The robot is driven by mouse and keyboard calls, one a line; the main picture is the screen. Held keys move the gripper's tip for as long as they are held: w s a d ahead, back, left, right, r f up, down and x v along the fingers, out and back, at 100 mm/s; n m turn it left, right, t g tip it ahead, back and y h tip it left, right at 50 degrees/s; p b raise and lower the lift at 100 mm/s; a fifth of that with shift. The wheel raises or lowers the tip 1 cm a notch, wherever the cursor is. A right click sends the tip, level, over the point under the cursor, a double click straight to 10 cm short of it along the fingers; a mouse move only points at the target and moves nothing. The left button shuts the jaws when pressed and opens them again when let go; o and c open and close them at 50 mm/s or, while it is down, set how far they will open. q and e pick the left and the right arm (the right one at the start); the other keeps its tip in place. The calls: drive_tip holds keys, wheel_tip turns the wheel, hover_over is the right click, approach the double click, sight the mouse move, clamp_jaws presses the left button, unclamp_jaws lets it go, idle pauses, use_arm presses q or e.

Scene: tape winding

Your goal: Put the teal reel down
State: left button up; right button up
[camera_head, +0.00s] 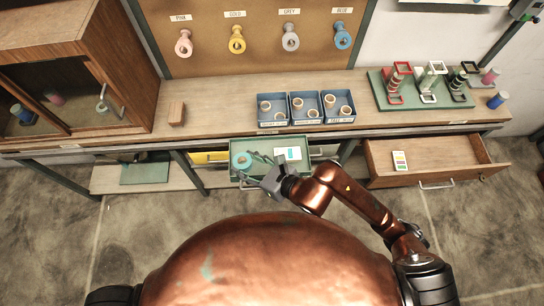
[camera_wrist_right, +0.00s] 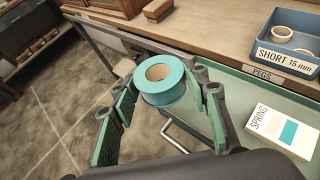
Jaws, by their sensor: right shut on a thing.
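The teal reel (camera_head: 241,160) has a tan core and also shows in the right wrist view (camera_wrist_right: 160,88). My right gripper (camera_head: 252,164) is shut on it, with a green-padded finger on each side of the reel. The reel is over the left part of the open green drawer (camera_head: 262,180); I cannot tell whether it touches the drawer floor. A card marked SPRING (camera_head: 288,154) lies in that drawer, right of the reel, and shows in the wrist view (camera_wrist_right: 282,129). My left gripper is not in view.
Blue bins (camera_head: 272,123) with small rolls stand on the bench above the drawer. An open wooden drawer (camera_head: 440,165) with a card is at the right. Coloured reels hang on the pegboard (camera_head: 262,60). A wooden block (camera_head: 177,113) stands on the bench at left.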

drive_tip(key=shift+s+a+r+n+y, duration=0.1)
drive_tip(key=shift+s+a+n+y, duration=0.05)
drive_tip(key=shift+a+n+y, duration=0.35)
drive_tip(key=b, duration=0.5)
hover_over(265, 153)
drive_tip(key=f, duration=0.8)
drive_tip(key=shift+s+a+f, duration=0.3)
drive_tip(key=shift+f, duration=0.1)
drive_tip(key=f, duration=0.2)
drive_tip(key=f+b, duration=0.1)
drive_tip(key=f, duration=0.1)
drive_tip(key=shift+w+d, duration=0.2)
drive_tip(key=shift+w, duration=0.2)
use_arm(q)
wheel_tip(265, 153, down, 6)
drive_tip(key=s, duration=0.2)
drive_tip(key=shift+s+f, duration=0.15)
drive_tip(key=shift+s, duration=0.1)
use_arm(e)
drive_tip(key=o, duration=0.9)
drive_tip(key=shift+c, duration=0.2)
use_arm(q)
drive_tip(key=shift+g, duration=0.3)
